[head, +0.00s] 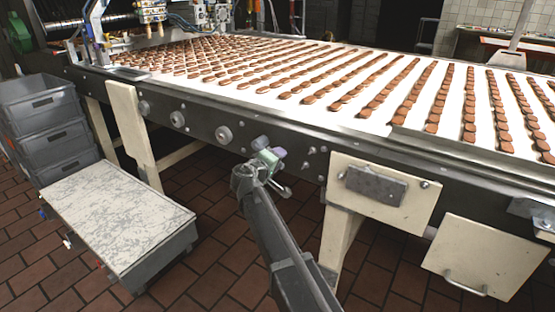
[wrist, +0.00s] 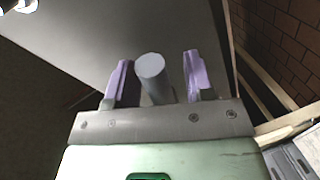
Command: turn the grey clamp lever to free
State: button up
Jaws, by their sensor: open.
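My gripper (head: 270,149) is at the front side of the conveyor frame, below the belt edge. In the wrist view its two purple fingers (wrist: 160,82) are open. A grey cylinder with a round flat end, which looks like the clamp lever (wrist: 152,68), lies between the fingers. It appears nearer the left finger, with a clear gap to the right finger. I cannot tell whether it touches either one. The lever's pivot and the far part of its handle are hidden. In the head view my gripper and wrist cover that spot, and the lever cannot be made out with certainty.
The conveyor belt (head: 345,117) carries rows of brown pieces above my gripper. Round knobs (head: 224,134) line the dark frame to the left. A cream panel with a grey plate (head: 376,186) is to the right. A low cream-topped cart (head: 117,212) and stacked grey crates (head: 48,131) stand left.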

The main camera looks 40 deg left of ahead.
jog(key=p+v, duration=0.1)
jog(key=v, duration=0.9)
jog(key=shift+p, duration=0.35)
jog(key=w+d+f+m+g+h, duration=0.15)
jog(key=d+f+g, duration=0.25)
jog(key=d, duration=0.8)
jog(key=d+f+m+g+h, duration=0.2)
jog(key=d+f+m+g, duration=0.15)
jog(key=d, duration=0.75)
jog(key=d+f+m+g+h, duration=0.25)
jog(key=d+f, duration=0.25)
jog(key=d, duration=0.7)
jog(key=s+d+f+m+g+y, duration=0.1)
jog(key=s+d+m+g+y, duration=0.2)
jog(key=d, duration=1.3)
jog(key=s+d+m+g, duration=0.1)
jog(key=d+m+g, duration=0.3)
jog(key=d, duration=1.2)
notch_tip(320, 180, up, 24)
jog(key=d+m+t+p, duration=0.1)
jog(key=d+p, duration=0.1)
jog(key=p, duration=2.2)
jog(key=shift+w+m+p, duration=0.35)
jog(key=shift+w, duration=0.1)
